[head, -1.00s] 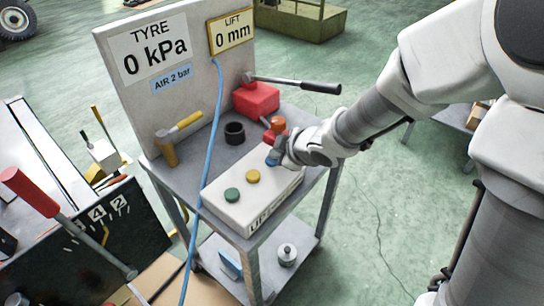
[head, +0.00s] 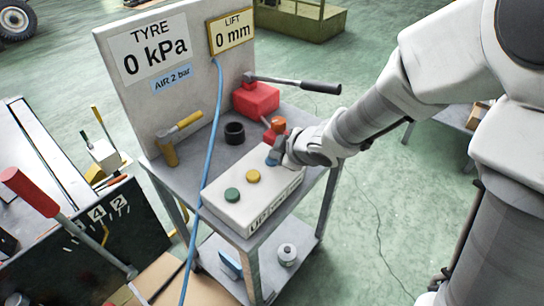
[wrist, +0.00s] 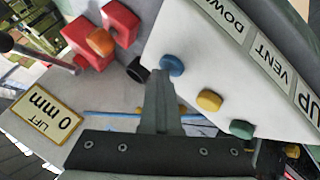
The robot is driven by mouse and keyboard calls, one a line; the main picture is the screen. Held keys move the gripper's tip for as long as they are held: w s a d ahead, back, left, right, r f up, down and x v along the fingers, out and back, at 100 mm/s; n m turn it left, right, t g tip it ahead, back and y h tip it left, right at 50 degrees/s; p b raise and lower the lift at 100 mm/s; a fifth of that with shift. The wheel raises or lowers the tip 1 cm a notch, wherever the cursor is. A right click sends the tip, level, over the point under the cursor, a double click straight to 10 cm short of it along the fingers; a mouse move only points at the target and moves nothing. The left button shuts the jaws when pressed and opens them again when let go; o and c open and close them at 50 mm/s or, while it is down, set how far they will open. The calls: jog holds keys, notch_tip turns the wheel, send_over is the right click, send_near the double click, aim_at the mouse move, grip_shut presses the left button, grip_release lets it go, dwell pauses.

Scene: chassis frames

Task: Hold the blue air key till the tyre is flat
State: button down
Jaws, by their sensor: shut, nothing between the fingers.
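The blue key (head: 271,160) is on the white control box (head: 225,208), at the end nearest my arm. It also shows in the wrist view (wrist: 172,65). My gripper (head: 275,155) is shut and empty, its fingertips (wrist: 158,72) right at the blue key. I cannot tell whether they press it or only lie close to it. The tyre readout (head: 155,50) shows 0 kPa. The sign below it (head: 172,79) reads AIR 2 bar. The tyre that this readout belongs to cannot be made out.
A yellow key (head: 253,176) and a green key (head: 232,195) share the box. A lift readout (head: 231,33) shows 0 mm. A red jack (head: 256,98), black ring (head: 234,132) and hammer (head: 178,137) stand on the cart. A blue hose (head: 213,140) hangs in front.

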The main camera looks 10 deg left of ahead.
aim_at(276, 162)
jog(key=shift+r+p, duration=0.95)
jog(key=shift+p, duration=0.05)
jog(key=shift+r, duration=0.1)
notch_tip(276, 162, up, 5)
jog(key=p, duration=0.5)
dwell(0.4)
